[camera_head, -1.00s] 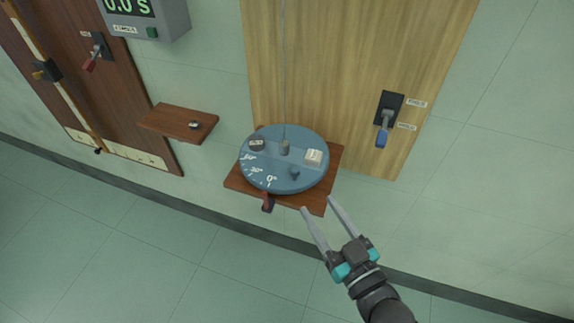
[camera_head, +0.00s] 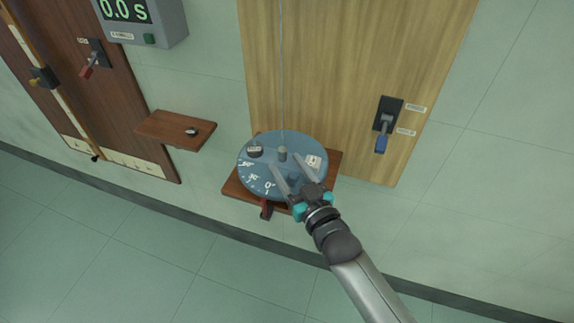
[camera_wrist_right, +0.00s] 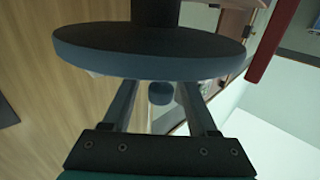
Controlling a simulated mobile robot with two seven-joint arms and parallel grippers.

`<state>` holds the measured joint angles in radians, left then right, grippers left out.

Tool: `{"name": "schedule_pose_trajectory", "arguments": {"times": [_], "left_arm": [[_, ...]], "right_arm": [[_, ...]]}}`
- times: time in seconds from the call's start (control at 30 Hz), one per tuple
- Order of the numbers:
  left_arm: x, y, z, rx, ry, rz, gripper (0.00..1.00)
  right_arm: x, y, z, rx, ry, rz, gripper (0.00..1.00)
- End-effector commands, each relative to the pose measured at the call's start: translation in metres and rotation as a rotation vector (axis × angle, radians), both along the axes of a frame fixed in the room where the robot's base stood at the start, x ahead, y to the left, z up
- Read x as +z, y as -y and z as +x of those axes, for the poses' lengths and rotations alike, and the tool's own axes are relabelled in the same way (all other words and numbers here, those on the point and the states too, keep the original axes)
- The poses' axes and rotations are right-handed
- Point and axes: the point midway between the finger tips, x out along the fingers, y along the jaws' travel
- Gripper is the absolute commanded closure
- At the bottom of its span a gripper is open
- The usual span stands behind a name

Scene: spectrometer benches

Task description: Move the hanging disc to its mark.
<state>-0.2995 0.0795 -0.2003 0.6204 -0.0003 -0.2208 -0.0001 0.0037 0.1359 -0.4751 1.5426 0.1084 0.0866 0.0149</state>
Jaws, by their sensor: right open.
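The blue-grey disc (camera_head: 255,178) hangs on a thin wire (camera_head: 281,90) over a small wooden shelf (camera_head: 231,188). Degree marks run along its front left rim, with 0° nearest the front. A red pointer (camera_head: 265,209) sits at the shelf's front edge below that mark. My right gripper (camera_head: 286,162) reaches in from the lower right, its open fingers over the disc's front part. In the right wrist view the disc's edge (camera_wrist_right: 150,66) shows close, and a small blue peg (camera_wrist_right: 160,93) appears between the spread fingers, apart from both. My left gripper is out of view.
A lever with a blue handle (camera_head: 381,144) is on the wall panel at right. A small shelf (camera_head: 160,130) and a timer reading 0.0 s (camera_head: 170,20) are left.

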Motion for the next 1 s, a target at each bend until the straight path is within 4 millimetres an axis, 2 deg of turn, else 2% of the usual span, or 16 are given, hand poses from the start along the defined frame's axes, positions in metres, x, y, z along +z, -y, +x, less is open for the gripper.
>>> {"name": "schedule_pose_trajectory", "arguments": {"times": [0.4,0.9,1.0], "left_arm": [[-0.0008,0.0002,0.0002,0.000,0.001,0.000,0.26],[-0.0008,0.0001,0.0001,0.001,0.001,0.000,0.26],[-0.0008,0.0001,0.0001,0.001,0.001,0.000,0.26]], "right_arm": [[0.0002,-0.0036,0.0066,0.000,0.000,0.000,0.41],[0.0002,-0.0033,0.0064,0.000,0.000,0.000,0.97],[0.0001,-0.0033,0.0063,0.000,0.000,0.000,1.00]]}}
